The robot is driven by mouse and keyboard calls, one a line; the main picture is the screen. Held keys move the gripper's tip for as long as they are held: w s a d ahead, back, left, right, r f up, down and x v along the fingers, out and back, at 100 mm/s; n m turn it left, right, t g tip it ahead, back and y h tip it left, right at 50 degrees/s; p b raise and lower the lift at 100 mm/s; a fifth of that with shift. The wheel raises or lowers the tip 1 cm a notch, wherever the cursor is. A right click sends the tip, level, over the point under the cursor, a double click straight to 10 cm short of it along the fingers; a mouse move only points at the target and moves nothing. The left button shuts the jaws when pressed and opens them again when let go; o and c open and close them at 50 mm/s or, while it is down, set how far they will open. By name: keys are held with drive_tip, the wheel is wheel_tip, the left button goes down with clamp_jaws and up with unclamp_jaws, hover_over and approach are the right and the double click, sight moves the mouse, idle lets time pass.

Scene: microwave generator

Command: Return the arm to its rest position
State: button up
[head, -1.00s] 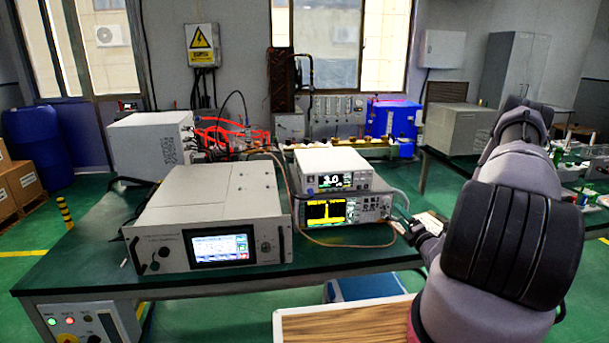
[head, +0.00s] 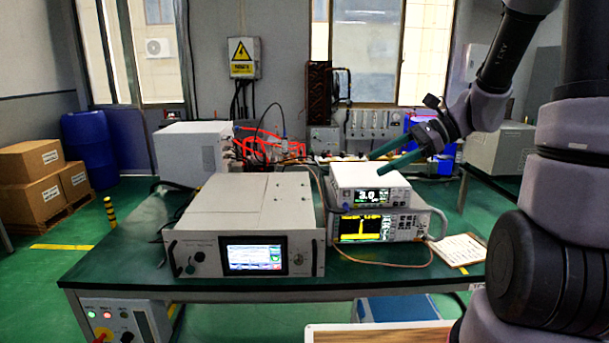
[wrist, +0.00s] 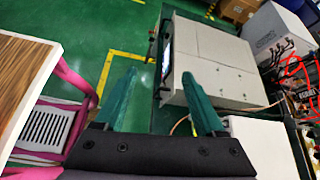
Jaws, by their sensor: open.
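My gripper (head: 392,162) is raised in the head view, in front of and above the small white instrument (head: 372,190). Its two green fingers are apart with nothing between them. In the wrist view the open fingers (wrist: 160,108) spread over the green floor and the bench edge. My arm (head: 500,70) comes in from the right side of the head view, bent with its upper links high.
The microwave generator (head: 245,215), a large grey box with a lit screen, sits on the green bench (head: 110,250). A yellow-screened analyzer (head: 408,226) is under the white instrument. A clipboard (head: 457,250) lies at right. A wooden-topped surface (head: 375,333) is in front.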

drive_tip(key=s+d+r+n+t+h, duration=0.6)
drive_tip(key=s+r+n+h, duration=0.3)
drive_tip(key=s+r+n, duration=0.2)
drive_tip(key=shift+s+d+r+n+h, duration=0.15)
drive_tip(key=shift+d+r+n+h, duration=0.3)
drive_tip(key=shift+r+n, duration=0.1)
